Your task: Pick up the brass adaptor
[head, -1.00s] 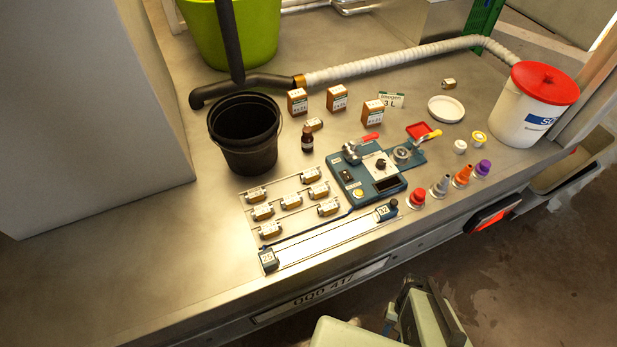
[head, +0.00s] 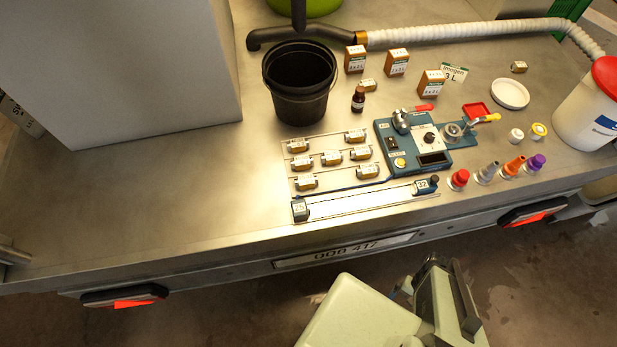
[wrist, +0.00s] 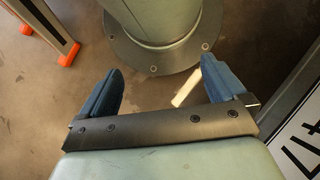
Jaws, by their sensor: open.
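No part is labelled as the brass adaptor. A brass-coloured collar (head: 361,40) joins the dark pipe to the white hose at the back of the steel deck. Several small cone-shaped fittings stand in a row at the front right: a red one (head: 459,179), a grey one (head: 488,173), an orange one (head: 513,166) and a purple one (head: 535,162). I cannot tell whether any of these is the adaptor. My gripper (head: 447,272) is low in front of the deck, away from all of them. In the wrist view its blue fingers (wrist: 163,66) are apart with nothing between them.
A blue press fixture (head: 410,155) with levers stands mid-deck, beside racks of small labelled parts (head: 331,158) and a long slide (head: 365,201). A black bucket (head: 300,90), bottle (head: 358,99) and boxes (head: 397,63) stand behind.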

